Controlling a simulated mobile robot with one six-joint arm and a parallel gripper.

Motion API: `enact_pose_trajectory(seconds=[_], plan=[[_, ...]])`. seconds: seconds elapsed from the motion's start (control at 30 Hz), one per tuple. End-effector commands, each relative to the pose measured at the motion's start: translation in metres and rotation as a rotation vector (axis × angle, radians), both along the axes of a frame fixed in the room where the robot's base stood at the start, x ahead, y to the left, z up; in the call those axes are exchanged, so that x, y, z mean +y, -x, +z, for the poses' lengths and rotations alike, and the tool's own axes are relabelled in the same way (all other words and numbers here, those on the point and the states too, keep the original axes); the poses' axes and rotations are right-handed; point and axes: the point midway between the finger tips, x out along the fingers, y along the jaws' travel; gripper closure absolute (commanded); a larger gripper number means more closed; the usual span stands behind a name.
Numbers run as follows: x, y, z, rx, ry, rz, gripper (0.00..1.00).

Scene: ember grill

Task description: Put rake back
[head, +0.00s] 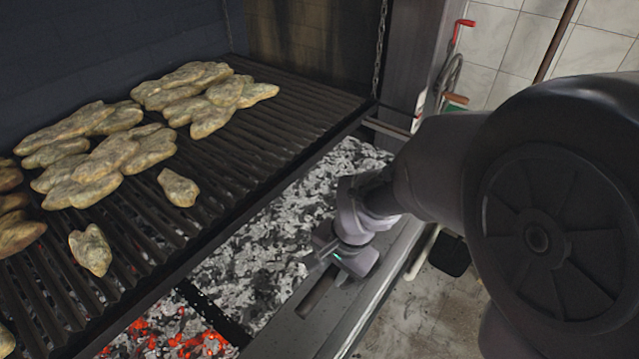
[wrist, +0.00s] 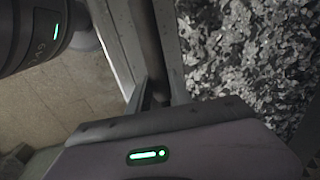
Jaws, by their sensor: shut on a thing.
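The rake shows only as a dark rod-like handle (head: 316,294), lying along the metal ledge at the front of the grill. My gripper (head: 325,271) is low over this ledge, shut on the handle. In the wrist view the handle (wrist: 147,45) runs away from between the two fingertips (wrist: 158,98), along the ledge. The rake's head is not visible in either view. The metal ledge (head: 352,303) runs between the ash bed and the floor.
Grey ash (head: 262,225) and glowing embers (head: 190,340) lie beside the ledge, under the grill grate (head: 290,110). Several pieces of meat (head: 105,160) lie on the grate. A red-handled crank (head: 462,28) and a chain (head: 380,45) are at the back. Tiled floor (head: 440,310) is at the right.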

Motion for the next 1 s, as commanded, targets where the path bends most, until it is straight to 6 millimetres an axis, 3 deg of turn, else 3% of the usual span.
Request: enact_pose_trajectory(seconds=[0.17, 0.53, 0.9, 0.93, 1.0], plan=[[0.0, 0.0, -0.018, -0.001, -0.001, 0.002, 1.0], [0.001, 0.0, -0.076, -0.001, -0.001, 0.002, 1.0], [0.001, 0.0, -0.082, -0.001, -0.001, 0.002, 1.0], [0.001, 0.0, -0.082, -0.001, -0.001, 0.002, 0.71], [0.001, 0.0, -0.082, -0.001, -0.001, 0.002, 0.57]])
